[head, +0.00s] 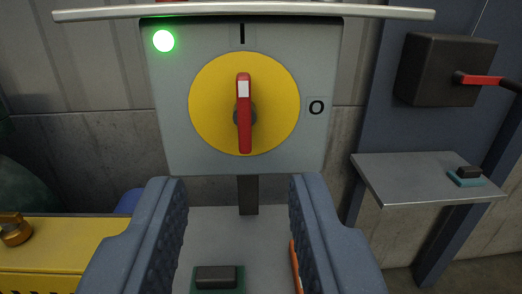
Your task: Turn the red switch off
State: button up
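The red switch (244,130) is a rotary handle on a yellow disc (205,125) on a grey panel (180,150). The handle stands upright, its white mark at the top, pointing to the "I" mark (242,33). The "O" mark (316,106) is to the right of the disc. A green lamp (163,41) is lit at the panel's upper left. My gripper (240,190) is open and empty, its two blue-grey fingers in front of and below the switch, not touching the handle.
A grey shelf (400,185) with a small teal and black item (466,176) is at right, below a dark box with a red lever (480,80). A yellow surface (50,250) with a brass part (14,230) is at left. Below, between my fingers, is a teal and black item (217,278).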

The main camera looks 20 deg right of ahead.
jog(key=p, duration=0.8)
send_near(243, 91)
jog(key=shift+w, duration=1.8)
jog(key=shift+w+d+r+p, duration=0.2)
jog(key=shift+w+d+p, duration=0.45)
jog(key=shift+w, duration=0.2)
jog(key=shift+w+d+f+p, duration=0.15)
jog(key=shift+w+p, duration=0.15)
jog(key=shift+w+d+r+p, duration=0.1)
jog(key=shift+w+p, duration=0.3)
jog(key=shift+p, duration=0.15)
jog(key=shift+w+d+r+p, duration=0.15)
jog(key=shift+w+p, duration=0.2)
jog(key=shift+p, duration=0.2)
jog(key=shift+w+d+f+p, duration=0.25)
jog(key=shift+w+p, duration=0.3)
jog(key=shift+p, duration=0.15)
